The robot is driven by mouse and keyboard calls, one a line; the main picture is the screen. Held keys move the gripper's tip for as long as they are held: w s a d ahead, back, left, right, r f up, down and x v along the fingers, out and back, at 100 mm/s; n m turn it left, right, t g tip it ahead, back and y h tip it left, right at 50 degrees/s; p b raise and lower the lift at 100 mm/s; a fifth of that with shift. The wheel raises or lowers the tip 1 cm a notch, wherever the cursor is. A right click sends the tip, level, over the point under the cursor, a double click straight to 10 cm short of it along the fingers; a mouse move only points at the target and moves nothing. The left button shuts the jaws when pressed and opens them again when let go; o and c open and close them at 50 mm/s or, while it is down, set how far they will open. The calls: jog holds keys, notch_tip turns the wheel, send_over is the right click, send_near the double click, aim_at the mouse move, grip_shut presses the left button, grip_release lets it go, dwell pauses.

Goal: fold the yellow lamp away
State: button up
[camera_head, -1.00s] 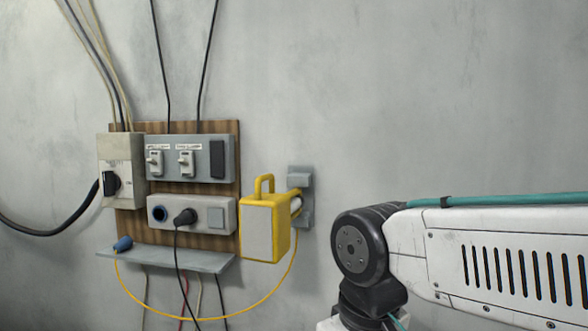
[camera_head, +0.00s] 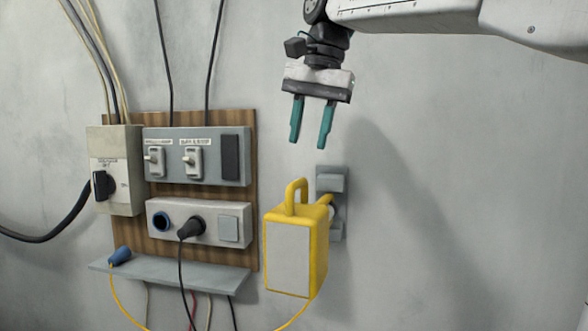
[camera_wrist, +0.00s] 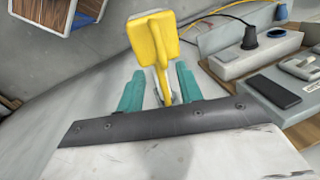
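The yellow lamp (camera_head: 291,245) has a box-shaped body with a pale front panel and a yellow handle on top. It stands out from a grey wall bracket (camera_head: 331,182), with its panel facing the room. My gripper (camera_head: 310,140) points down above the lamp, with its two teal fingers apart and nothing between them. A clear gap separates the fingertips from the handle. In the wrist view the lamp (camera_wrist: 152,40) lies beyond the open fingers (camera_wrist: 160,88). The arm joining lamp and bracket is partly hidden behind the lamp body.
Left of the lamp, a wooden board (camera_head: 185,190) carries a switch box (camera_head: 197,157) and a socket box (camera_head: 200,222) with a black plug. A grey shelf (camera_head: 170,275) below holds a blue connector (camera_head: 120,256) on a yellow cable. The wall right of the bracket is clear.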

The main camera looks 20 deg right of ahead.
aim_at(299, 180)
jog(key=f, duration=0.5)
jog(key=w+a+f, duration=0.1)
jog(key=f, duration=0.1)
jog(key=shift+a+f, duration=0.1)
jog(key=shift+f, duration=0.05)
grip_shut()
